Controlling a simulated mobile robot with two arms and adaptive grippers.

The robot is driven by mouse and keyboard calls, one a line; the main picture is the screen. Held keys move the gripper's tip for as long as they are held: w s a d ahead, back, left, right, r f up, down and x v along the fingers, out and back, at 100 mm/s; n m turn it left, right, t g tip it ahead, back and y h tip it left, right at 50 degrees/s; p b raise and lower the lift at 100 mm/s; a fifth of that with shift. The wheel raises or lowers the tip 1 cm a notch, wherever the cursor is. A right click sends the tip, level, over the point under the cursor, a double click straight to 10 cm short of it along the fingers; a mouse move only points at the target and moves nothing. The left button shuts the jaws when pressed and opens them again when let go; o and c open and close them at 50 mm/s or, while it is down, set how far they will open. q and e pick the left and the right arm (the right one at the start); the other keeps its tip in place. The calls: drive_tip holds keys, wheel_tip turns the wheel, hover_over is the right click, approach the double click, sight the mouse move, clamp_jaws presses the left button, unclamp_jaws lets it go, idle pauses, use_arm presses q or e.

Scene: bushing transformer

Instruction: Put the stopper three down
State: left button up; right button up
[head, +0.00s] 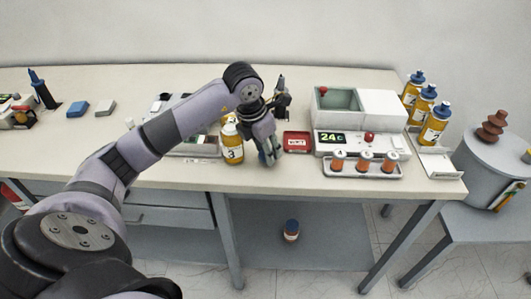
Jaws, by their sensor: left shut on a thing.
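My left gripper (270,158) points down over the front part of the table, just right of the yellow bottle marked 3 (232,152). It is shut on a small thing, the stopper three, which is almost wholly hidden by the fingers. The bottle marked 3 stands upright with a white top and shows no blue cap like the other bottles have. Part of it is close behind my arm. My right gripper is not in view.
A red tray (297,142) lies just right of the gripper. Further right are a device with a display (333,138), a rack with several orange-and-white vials (350,172) and capped yellow bottles (434,125). A small bottle (291,230) stands on the lower shelf. The table's front edge is close.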

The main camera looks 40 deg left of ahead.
use_arm(q)
wheel_tip(320, 180, down, 2)
drive_tip(key=shift+f, duration=0.1)
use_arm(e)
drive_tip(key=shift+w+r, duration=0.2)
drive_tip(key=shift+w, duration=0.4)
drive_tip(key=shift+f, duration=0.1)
use_arm(q)
drive_tip(key=shift+f+b, duration=0.3)
drive_tip(key=o, duration=0.5)
drive_tip(key=shift+s, duration=0.15)
drive_tip(key=o, duration=0.3)
drive_tip(key=shift+f, duration=0.15)
drive_tip(key=shift+o, duration=0.2)
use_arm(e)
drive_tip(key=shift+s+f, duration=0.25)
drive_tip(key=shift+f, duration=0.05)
